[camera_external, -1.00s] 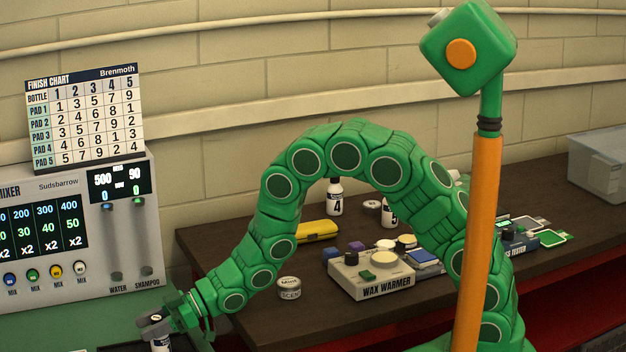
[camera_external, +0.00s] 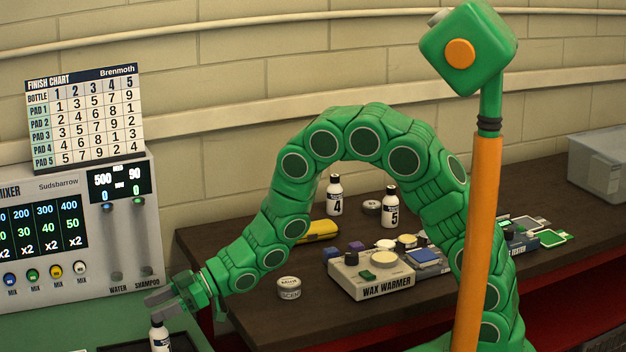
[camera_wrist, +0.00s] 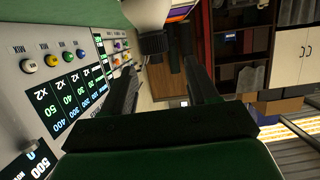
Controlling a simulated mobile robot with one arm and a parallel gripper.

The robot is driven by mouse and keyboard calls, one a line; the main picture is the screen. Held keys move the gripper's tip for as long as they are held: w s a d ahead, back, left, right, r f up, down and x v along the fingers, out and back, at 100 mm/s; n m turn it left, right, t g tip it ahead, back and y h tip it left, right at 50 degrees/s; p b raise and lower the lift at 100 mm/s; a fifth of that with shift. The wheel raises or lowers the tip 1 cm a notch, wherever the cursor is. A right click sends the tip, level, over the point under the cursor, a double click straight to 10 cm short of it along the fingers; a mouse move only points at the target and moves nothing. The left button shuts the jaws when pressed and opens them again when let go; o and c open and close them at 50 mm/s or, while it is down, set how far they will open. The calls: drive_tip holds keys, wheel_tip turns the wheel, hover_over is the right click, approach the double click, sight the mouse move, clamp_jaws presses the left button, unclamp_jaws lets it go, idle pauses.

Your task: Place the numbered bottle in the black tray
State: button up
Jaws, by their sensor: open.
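A white bottle with a black cap (camera_external: 160,337) stands upright at the bottom left of the external view, its lower part cut off by the frame. Its number cannot be read. Dark edges of the black tray (camera_external: 185,342) show beside it; the bottle appears to stand in the tray, though its base is hidden. My gripper (camera_external: 156,302) is open and empty just above the bottle's cap, apart from it. In the wrist view, the bottle's black cap (camera_wrist: 151,43) and part of its white body lie past my open fingers (camera_wrist: 163,65).
The mixer (camera_external: 75,235) stands close on the left. On the dark bench (camera_external: 245,315) are bottle 4 (camera_external: 334,195), bottle 5 (camera_external: 390,208), a yellow case (camera_external: 316,231), a round tin (camera_external: 289,288) and the wax warmer (camera_external: 372,277). A clear bin (camera_external: 597,168) is far right.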

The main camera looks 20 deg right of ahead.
drive_tip(key=shift+r, duration=1.7)
